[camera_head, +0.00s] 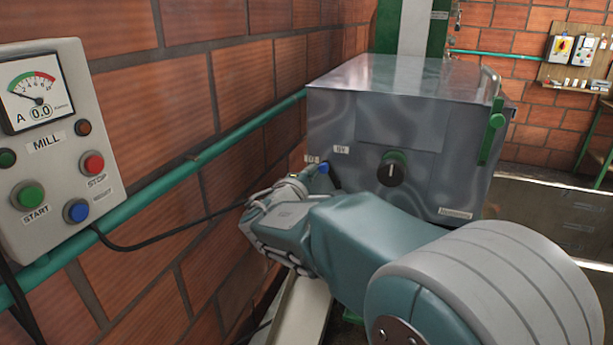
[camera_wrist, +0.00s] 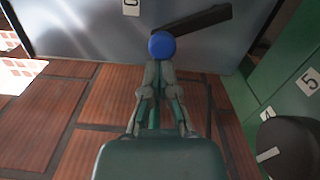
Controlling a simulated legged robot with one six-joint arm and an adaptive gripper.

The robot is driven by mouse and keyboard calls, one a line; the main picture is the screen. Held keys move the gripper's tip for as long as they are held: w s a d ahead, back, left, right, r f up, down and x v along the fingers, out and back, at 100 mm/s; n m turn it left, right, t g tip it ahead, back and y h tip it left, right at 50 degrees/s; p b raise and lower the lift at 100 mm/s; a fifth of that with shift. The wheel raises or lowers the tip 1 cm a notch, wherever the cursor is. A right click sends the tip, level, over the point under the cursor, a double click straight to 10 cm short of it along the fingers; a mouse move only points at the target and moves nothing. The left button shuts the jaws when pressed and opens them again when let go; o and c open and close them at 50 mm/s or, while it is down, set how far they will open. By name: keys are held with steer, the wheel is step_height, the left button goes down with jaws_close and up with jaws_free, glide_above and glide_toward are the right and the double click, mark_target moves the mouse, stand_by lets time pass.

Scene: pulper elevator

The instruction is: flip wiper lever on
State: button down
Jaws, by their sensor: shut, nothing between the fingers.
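The wiper lever appears to be the one with the blue ball knob (camera_head: 323,168) on the front of a grey metal box (camera_head: 440,155), low at its left side. The same blue ball (camera_wrist: 161,45) is in the wrist view, in front of a dark bar (camera_wrist: 197,20). My gripper (camera_wrist: 157,75) is shut and empty, with its fingertips right at the lower side of the ball. I cannot tell whether they touch it. In the head view my gripper (camera_head: 308,183) reaches the ball from below left and hides the lever's lower part.
A black dial (camera_head: 391,170) is right of the ball. A green handle (camera_head: 493,130) is on the box's right edge. A brick wall with a green pipe (camera_head: 180,174) and MILL panel (camera_head: 50,140) runs close on the left. A numbered green surface (camera_wrist: 295,95) is at right.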

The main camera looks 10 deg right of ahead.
steer(key=shift+s+d+r+m, duration=0.2)
steer(key=shift+d+r+m, duration=0.1)
steer(key=shift+m, duration=0.4)
steer(key=shift+s+d+r+m, duration=0.2)
steer(key=shift+d+m, duration=0.1)
steer(key=shift+m, duration=0.4)
steer(key=shift+s+d+r, duration=0.1)
steer(key=shift+s+d, duration=0.05)
steer(key=shift+d, duration=0.1)
steer(key=shift+s+d, duration=0.1)
